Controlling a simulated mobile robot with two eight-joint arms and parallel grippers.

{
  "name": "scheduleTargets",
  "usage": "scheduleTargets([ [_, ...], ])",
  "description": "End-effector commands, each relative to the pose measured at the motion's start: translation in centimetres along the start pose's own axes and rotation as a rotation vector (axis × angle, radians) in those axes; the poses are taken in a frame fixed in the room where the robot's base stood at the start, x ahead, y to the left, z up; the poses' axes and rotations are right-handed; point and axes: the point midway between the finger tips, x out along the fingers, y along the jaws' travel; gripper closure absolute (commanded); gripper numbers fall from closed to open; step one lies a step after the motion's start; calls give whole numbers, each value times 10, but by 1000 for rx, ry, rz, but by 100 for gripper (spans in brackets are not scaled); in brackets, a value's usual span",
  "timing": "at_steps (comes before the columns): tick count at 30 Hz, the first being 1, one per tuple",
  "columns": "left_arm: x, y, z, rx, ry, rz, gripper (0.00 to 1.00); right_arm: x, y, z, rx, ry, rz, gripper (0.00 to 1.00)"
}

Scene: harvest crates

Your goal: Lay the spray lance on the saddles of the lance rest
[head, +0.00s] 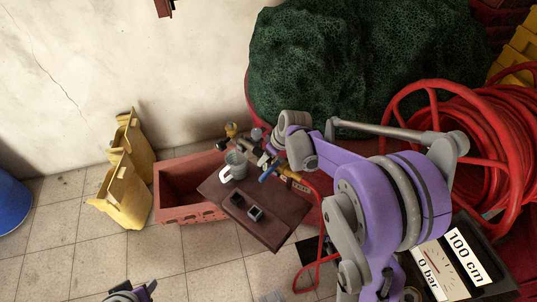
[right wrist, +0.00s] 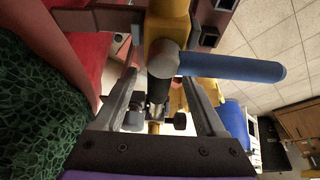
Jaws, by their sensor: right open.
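The spray lance shows a blue grip (head: 268,172) and a yellow body (head: 288,174) in the head view, at the far edge of a dark brown stand top. Two small dark square blocks on that top, probably the saddles of the lance rest (head: 255,213), look empty. My right gripper (head: 268,152) is at the lance.
A red planter (head: 185,212) and yellow containers (head: 125,190) are to the left. A coiled red hose (head: 455,150) and green netted heap (head: 365,65) crowd the right and back. Tiled floor is clear front left.

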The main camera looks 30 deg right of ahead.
Motion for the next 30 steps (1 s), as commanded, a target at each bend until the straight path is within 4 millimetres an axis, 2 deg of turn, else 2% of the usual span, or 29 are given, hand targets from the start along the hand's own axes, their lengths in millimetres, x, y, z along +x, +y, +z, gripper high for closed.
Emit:
scheduleTargets([
  [5, 0, 0, 0, 0, 0, 0, 50, -3, 0, 0, 0, -1, 0, 27],
  [8, -2, 0, -1, 0, 1, 0, 50, -14, 0, 0, 2, 0, 1, 27],
  [15, -7, 0, -5, 0, 3, 0, 50, -63, 0, 0, 2, 0, 2, 27],
  [21, -10, 0, -7, 0, 5, 0, 50, -95, 0, 0, 1, 0, 0, 27],
  [25, -10, 0, -8, 0, 5, 0, 50, -106, 0, 0, 1, 0, 0, 27],
  [30, -10, 0, -8, 0, 5, 0, 50, -108, 0, 0, 0, 0, 0, 27],
])
